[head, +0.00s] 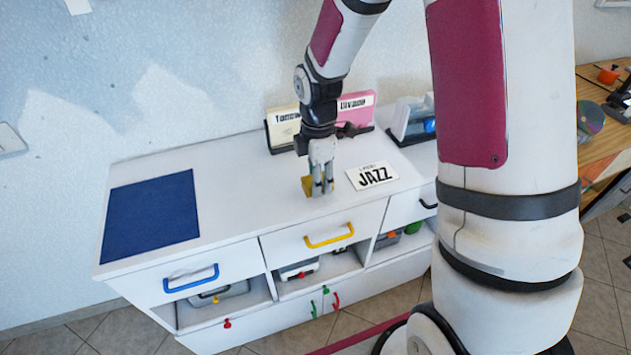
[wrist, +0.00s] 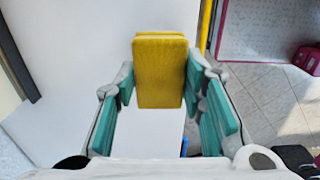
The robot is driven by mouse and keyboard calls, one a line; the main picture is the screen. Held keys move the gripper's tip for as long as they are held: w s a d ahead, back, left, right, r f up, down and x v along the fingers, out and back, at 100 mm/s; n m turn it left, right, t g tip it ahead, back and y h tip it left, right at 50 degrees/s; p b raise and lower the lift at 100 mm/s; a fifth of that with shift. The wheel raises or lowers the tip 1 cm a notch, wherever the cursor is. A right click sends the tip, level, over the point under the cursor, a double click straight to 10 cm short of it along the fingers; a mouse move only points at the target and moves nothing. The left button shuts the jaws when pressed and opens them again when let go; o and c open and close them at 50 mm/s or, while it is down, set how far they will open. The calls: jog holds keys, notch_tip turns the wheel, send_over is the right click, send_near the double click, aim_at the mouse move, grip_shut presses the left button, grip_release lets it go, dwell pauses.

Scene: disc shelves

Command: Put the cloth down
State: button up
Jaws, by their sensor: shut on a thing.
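The cloth (wrist: 160,72) is a yellow folded pad held between the teal-padded fingers of my gripper (wrist: 160,85) in the wrist view. In the head view my gripper (head: 319,189) points down at the white cabinet top, left of the JAZZ card. A small part of the yellow cloth (head: 307,187) shows beside the fingers there; the rest is hidden. The cloth is at or just above the cabinet top (head: 235,190); I cannot tell whether it touches.
A dark blue mat (head: 151,217) lies on the cabinet top's left side. The JAZZ card (head: 372,176) lies close right of my gripper. A cream divider (head: 283,126) and a pink divider (head: 357,107) stand behind. The top between mat and gripper is clear.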

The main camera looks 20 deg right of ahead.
jog(key=shift+w+d+f, duration=0.1)
jog(key=shift+w+f, duration=0.1)
jog(key=shift+w, duration=0.8)
jog(key=shift+s+f, duration=0.15)
jog(key=shift+f, duration=1.3)
jog(key=o, duration=1)
jog(key=shift+f, duration=0.15)
